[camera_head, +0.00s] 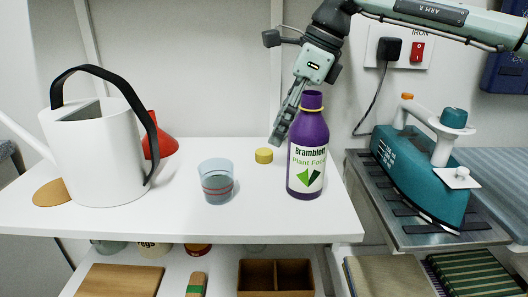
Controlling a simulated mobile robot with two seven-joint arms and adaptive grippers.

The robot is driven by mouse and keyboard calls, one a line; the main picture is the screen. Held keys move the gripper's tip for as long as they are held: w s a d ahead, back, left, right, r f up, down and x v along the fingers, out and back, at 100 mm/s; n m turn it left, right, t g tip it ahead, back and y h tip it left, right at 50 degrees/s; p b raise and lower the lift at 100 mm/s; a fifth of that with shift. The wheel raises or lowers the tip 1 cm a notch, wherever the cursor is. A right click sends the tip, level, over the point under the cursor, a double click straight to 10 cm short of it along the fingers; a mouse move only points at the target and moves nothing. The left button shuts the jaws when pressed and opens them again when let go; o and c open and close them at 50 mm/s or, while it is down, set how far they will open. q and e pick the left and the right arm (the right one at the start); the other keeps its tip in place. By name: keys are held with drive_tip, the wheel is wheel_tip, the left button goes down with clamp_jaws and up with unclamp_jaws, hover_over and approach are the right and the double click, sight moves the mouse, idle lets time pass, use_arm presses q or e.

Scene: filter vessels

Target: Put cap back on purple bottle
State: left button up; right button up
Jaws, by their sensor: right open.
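The purple bottle (307,160), labelled Plant Food, stands upright near the right end of the white shelf. Its neck is purple with a yellow ring below the mouth, and no cap sits on it. A small yellow cap (263,156) lies on the shelf to the left of the bottle, apart from it. My right gripper (283,126) reaches down from above, just left of the bottle's neck and above and to the right of the cap. It is open and holds nothing that I can see. Its fingers overlap in this view. My left gripper is not in view.
A clear cup (216,182) with red bands stands left of the cap. A white watering can (95,150) and a red funnel-like object (163,142) stand farther left. A teal iron (425,170) rests on a surface to the right. The shelf front is clear.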

sight(264, 151)
drive_tip(key=shift+a, duration=0.15)
drive_tip(key=x, duration=0.4)
drive_tip(key=shift+a+f+p, duration=0.1)
drive_tip(key=shift+a+p, duration=0.25)
drive_tip(key=shift+a+f, duration=0.15)
drive_tip(key=shift+f, duration=0.25)
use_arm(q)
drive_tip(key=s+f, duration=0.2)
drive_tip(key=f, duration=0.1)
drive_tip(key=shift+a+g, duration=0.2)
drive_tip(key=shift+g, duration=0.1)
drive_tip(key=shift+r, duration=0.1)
use_arm(e)
drive_tip(key=shift+c, duration=0.5)
drive_tip(key=c, duration=0.7)
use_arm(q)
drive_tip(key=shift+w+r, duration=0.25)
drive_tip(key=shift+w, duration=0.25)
